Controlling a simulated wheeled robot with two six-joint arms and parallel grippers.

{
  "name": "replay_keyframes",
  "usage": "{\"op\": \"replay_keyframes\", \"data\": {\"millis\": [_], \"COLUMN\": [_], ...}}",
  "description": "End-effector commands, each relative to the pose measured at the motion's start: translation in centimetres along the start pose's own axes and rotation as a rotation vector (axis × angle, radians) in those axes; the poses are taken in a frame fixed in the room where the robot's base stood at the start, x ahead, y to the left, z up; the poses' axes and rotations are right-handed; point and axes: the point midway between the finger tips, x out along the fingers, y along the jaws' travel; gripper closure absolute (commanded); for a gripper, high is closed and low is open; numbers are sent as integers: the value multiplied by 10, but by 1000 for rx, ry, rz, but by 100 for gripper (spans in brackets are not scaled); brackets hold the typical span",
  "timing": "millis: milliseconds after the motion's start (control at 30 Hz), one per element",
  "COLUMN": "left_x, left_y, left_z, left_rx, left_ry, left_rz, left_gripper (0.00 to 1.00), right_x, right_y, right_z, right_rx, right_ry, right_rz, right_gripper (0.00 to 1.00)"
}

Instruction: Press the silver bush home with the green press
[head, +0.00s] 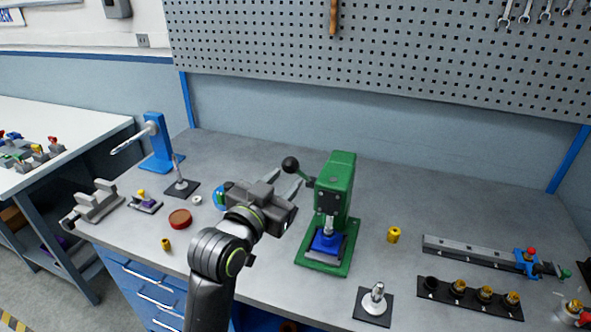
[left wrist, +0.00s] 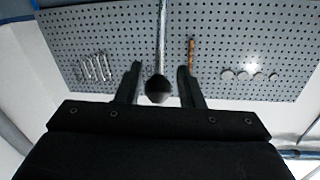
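The green press (head: 342,185) stands on the bench at mid-view. Its lever ends in a black ball (head: 290,165) on the press's left side. A blue block (head: 327,243) sits on the press base under the ram. A silver part (head: 331,226) shows above the block, but I cannot tell bush from ram tip. My left gripper (head: 284,181) is just left of the press, close to the ball. In the left wrist view the ball (left wrist: 158,89) shows between the open fingers, apart from both. My right gripper is not in view.
A silver piece on a black plate (head: 375,303) stands in front right of the press. A yellow cylinder (head: 394,235) and a grey rail (head: 470,253) lie right. A blue stand (head: 157,145) and a red disc (head: 180,219) are left. Bench behind the press is clear.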

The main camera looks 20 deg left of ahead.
Motion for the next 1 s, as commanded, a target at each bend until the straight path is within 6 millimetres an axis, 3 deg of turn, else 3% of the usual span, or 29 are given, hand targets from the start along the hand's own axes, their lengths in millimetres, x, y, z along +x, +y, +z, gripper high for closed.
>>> {"op": "replay_keyframes", "data": {"millis": [300, 767, 1000], "left_x": [44, 54, 54], "left_y": [0, 0, 0], "left_z": [-2, 0, 0], "left_rx": [0, 0, 0], "left_ry": [0, 1, 1], "left_rz": [1, 0, 0], "left_gripper": [66, 66, 94], "right_x": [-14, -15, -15], "right_y": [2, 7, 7], "right_z": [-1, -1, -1], "right_rx": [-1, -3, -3], "right_ry": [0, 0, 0], "right_rz": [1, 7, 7], "right_gripper": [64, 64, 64]}}
